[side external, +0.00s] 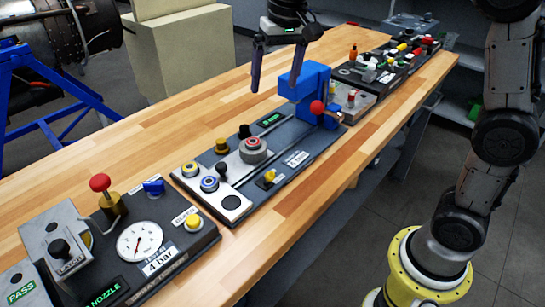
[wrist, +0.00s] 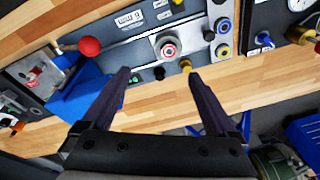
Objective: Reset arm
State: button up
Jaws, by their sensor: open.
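My gripper (side external: 276,82) is open and empty above the wooden bench, its two dark fingers pointing down. In the side view it is behind and left of a blue block (side external: 308,78) on the middle panel (side external: 225,213). A lever with a red ball (side external: 316,107) sits at the front of that block. In the wrist view my gripper (wrist: 159,74) has its fingers apart, with bare wood between them.
The middle panel bears a red-topped round button (side external: 253,149) and several knobs. A gauge panel (side external: 140,240) with a red-topped lever (side external: 100,183) stands at the near left. More panels (side external: 390,65) stand at the far end. Bare wood (side external: 170,125) lies behind the middle panel.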

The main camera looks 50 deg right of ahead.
jog(key=s+d+n+t, duration=0.2)
jog(key=s+d+t, duration=0.1)
jog(key=s, duration=1.8)
jog(key=s+f+n, duration=0.2)
jog(key=s+f, duration=0.2)
jog(key=f, duration=0.2)
jog(key=shift+a+f+n+t, duration=0.15)
jog(key=shift+n+t, duration=0.15)
jog(key=shift+n, duration=0.1)
